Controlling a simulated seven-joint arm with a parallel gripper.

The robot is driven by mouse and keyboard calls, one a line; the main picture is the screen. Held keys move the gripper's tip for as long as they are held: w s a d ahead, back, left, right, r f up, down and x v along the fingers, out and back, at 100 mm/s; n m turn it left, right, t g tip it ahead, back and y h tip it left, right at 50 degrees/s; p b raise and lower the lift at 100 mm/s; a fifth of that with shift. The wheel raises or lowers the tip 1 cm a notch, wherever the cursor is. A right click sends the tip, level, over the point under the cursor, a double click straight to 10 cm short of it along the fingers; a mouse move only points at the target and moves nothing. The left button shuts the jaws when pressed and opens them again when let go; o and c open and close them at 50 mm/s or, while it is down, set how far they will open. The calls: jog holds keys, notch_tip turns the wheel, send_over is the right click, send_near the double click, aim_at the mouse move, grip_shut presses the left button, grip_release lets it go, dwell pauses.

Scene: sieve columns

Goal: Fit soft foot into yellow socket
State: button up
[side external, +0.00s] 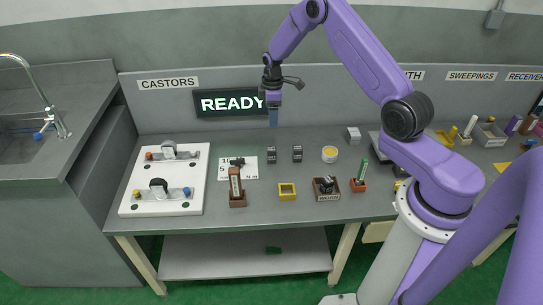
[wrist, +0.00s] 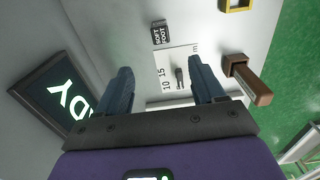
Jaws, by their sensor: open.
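The soft foot (wrist: 159,33) is a small dark block with a pale "SOFT FOOT" label, lying beside the printed sheet in the wrist view. By its place it matches the left one of two dark blocks (side external: 272,155) in the side view. The yellow socket (side external: 287,191) is a square yellow frame near the table's front, with an empty-looking middle; part of it shows at the wrist view's top edge (wrist: 235,4). My gripper (side external: 273,122) points down, raised above the back of the table. Its blue fingers (wrist: 160,75) are apart with nothing between them.
A white board (side external: 165,180) with castors lies left. A brown upright holder (side external: 237,190) stands before the printed sheet (side external: 224,172). The READY sign (side external: 228,103) is behind.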

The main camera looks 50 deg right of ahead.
send_over(271, 149)
jog(key=f, duration=1)
jog(key=shift+s+d+f, duration=0.1)
jog(key=shift+s+d, duration=0.05)
jog(key=shift+s, duration=0.1)
jog(key=shift+w+f, duration=0.2)
jog(key=shift+f, duration=3.05)
jog(key=c, duration=1.1)
